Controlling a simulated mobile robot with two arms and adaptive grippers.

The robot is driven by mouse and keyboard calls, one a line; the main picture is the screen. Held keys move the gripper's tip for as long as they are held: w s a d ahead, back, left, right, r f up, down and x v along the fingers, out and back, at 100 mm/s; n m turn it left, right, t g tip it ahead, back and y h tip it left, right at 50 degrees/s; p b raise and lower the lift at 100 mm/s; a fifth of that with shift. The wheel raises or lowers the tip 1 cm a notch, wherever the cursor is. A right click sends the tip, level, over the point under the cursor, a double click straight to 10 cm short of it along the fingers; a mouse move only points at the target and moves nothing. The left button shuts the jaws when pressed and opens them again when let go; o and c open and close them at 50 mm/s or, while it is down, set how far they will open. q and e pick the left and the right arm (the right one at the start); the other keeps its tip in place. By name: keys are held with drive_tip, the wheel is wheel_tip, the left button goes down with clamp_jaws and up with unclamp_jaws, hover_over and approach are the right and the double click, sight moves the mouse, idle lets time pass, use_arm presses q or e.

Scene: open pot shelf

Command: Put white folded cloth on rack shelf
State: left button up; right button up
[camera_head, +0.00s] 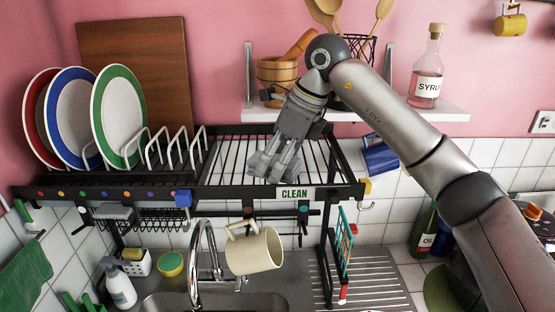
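My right gripper (270,168) reaches down over the right section of the black rack shelf (228,160), behind the "CLEAN" label. Its two grey fingers look parallel with a gap between them, and I see nothing held in it. The fingertips are close to the shelf bars; I cannot tell whether they touch. I cannot make out a white folded cloth in this view; it may be hidden behind the gripper or out of frame. My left gripper is not in view.
Red, blue and green-rimmed plates (120,115) stand at the rack's left. A cream mug (254,252) hangs below, near the tap (203,255). Bare bars flank my gripper.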

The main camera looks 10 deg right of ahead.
drive_tip(key=shift+r, duration=0.25)
drive_tip(key=shift+d+r, duration=0.1)
drive_tip(key=shift+r, duration=0.1)
drive_tip(key=b+v, duration=0.3)
drive_tip(key=v, duration=0.8)
drive_tip(key=shift+s+r+b, duration=0.2)
drive_tip(key=shift+b, duration=0.2)
drive_tip(key=shift+d, duration=0.1)
